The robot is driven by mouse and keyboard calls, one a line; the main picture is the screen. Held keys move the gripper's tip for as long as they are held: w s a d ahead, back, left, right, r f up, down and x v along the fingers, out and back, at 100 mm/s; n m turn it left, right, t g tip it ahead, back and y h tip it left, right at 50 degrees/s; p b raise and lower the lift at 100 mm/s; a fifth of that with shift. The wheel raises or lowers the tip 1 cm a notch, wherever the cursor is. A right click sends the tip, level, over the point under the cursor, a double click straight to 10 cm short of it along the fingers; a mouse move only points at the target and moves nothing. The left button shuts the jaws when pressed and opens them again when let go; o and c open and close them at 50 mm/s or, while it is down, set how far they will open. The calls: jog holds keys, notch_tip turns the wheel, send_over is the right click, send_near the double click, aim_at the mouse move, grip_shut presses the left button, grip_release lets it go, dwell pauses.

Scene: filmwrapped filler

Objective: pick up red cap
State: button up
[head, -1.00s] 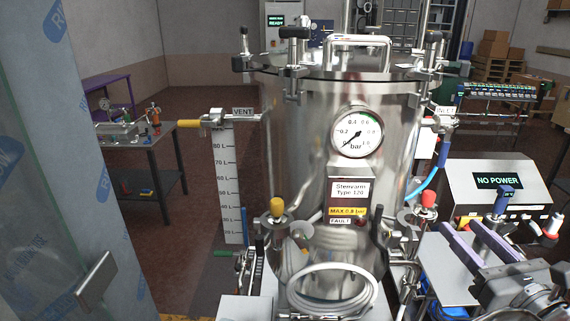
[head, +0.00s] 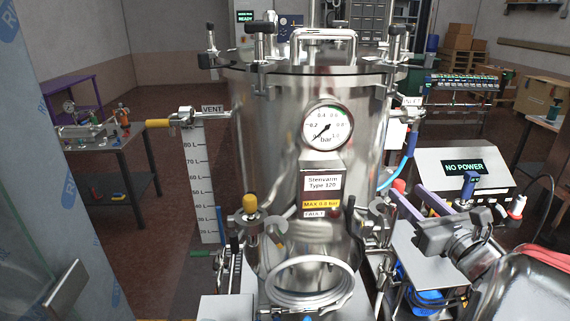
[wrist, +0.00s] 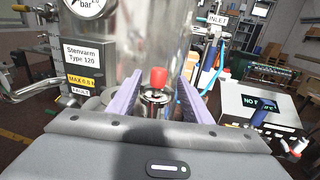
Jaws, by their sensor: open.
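The red cap (head: 399,186) sits on a metal fitting at the right side of the steel vessel (head: 280,150). In the wrist view the red cap (wrist: 159,77) stands upright on its round metal fitting (wrist: 155,98), in the gap between my two purple fingers. My gripper (head: 404,191) is open, with its fingertips close to the cap in the head view. It also shows in the wrist view (wrist: 159,79), with space on both sides of the cap. I cannot tell how far the fingertips reach along the cap.
A blue hose (head: 405,160) runs just behind my fingers. The NO POWER box (head: 464,167) stands at the right, with a red-and-white item (head: 517,206) beside it. A coiled pale hose (head: 310,285) hangs in front.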

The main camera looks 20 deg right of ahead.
aim_at(402, 189)
jog(key=shift+w, duration=0.1)
jog(key=shift+w+d, duration=0.15)
jog(key=shift+w, duration=1.1)
jog(key=shift+w+d, duration=0.1)
jog(key=shift+w, duration=1.1)
jog(key=shift+c, duration=0.6)
grip_shut()
